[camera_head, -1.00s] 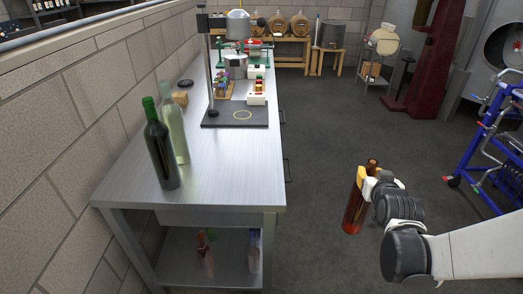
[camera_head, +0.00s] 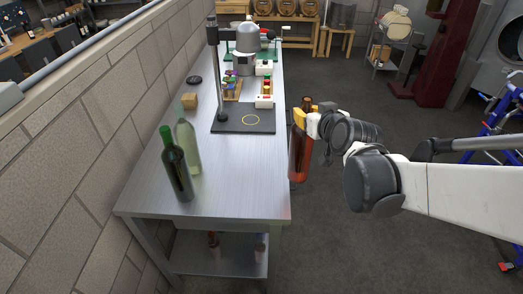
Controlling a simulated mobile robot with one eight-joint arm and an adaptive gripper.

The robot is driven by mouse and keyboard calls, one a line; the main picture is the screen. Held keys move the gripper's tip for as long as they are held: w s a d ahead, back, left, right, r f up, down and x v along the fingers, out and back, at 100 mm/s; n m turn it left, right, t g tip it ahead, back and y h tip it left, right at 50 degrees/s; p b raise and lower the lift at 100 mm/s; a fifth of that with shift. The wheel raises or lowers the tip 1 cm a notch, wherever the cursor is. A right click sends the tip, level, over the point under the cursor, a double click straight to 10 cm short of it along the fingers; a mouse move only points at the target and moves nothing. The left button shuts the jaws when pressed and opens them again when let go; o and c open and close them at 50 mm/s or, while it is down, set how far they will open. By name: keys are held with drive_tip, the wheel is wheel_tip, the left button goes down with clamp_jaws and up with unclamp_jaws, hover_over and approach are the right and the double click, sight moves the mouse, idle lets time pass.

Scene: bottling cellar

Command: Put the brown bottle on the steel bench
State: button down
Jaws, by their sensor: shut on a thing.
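The brown bottle (camera_head: 299,158) is upright in my gripper (camera_head: 302,117), which is shut on its upper part. In the picture it is at the right edge of the steel bench (camera_head: 235,178) and overlaps that edge a little. I cannot tell whether it touches the bench or is beside it. The bench is a long steel table along the wall, with a wide bare area at its near right. The fingertips are small and partly hidden by the gripper body.
A dark green bottle (camera_head: 176,168) and a clear bottle (camera_head: 188,146) stand on the bench's left side. A black stand base (camera_head: 243,122) with a yellow ring, a wooden block (camera_head: 189,101) and small coloured items are farther back. A blue rack (camera_head: 497,130) stands on the right.

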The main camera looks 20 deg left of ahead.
drive_tip(key=s+a+r+p, duration=0.1)
drive_tip(key=a+r, duration=0.2)
drive_tip(key=r, duration=0.1)
drive_tip(key=a+f+y+b, duration=0.1)
drive_tip(key=a+f+b, duration=0.3)
drive_tip(key=a+f, duration=0.7)
drive_tip(key=shift+a+f+n, duration=0.15)
drive_tip(key=shift+a+n, duration=0.25)
drive_tip(key=shift+a, duration=0.1)
drive_tip(key=shift+w, duration=0.1)
drive_tip(key=shift+f+b, duration=0.15)
drive_tip(key=shift+b, duration=0.2)
drive_tip(key=c, duration=1.3)
unclamp_jaws()
